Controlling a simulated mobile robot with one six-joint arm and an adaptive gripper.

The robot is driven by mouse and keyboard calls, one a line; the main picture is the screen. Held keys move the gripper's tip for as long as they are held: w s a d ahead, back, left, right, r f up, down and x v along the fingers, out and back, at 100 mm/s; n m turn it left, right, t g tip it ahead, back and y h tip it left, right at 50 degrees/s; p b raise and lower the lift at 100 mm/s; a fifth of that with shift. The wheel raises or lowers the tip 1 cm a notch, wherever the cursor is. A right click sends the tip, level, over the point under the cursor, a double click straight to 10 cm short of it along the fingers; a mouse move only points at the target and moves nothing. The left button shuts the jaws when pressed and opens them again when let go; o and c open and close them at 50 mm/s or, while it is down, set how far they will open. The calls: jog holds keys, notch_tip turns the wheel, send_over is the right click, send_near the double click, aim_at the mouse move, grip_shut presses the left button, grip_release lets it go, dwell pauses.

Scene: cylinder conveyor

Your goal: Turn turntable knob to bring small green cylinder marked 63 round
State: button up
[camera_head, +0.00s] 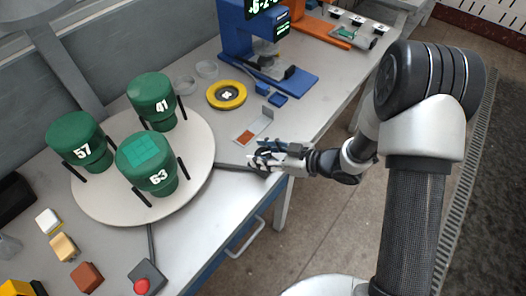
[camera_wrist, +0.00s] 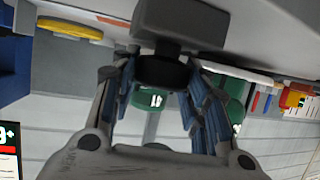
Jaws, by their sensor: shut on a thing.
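The white round turntable (camera_head: 198,150) carries three green cylinders held between black posts. The cylinder marked 63 (camera_head: 160,180) stands at the front right of the disc, upright, with a lighter green grid patch on top. The cylinder marked 41 (camera_head: 152,100) is at the back, and the one marked 57 (camera_head: 80,143) at the left. My gripper (camera_head: 268,158) is at the table edge, right of the turntable. In the wrist view my gripper (camera_wrist: 162,85) is shut on the black knob (camera_wrist: 163,72), with a finger on each side. The knob is hidden in the head view.
A yellow ring (camera_head: 240,95) and blue machine (camera_head: 237,35) stand behind my gripper. A red button box (camera_head: 146,280) and several small blocks (camera_head: 87,277) lie at the front left. A flat plate with an orange-red patch (camera_head: 247,135) lies close behind my gripper.

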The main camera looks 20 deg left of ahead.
jog(key=shift+n+g, duration=0.3)
jog(key=shift+g, duration=0.1)
jog(key=o, duration=1)
jog(key=shift+d, duration=0.15)
jog(key=v, duration=1.2)
jog(key=shift+s, duration=0.1)
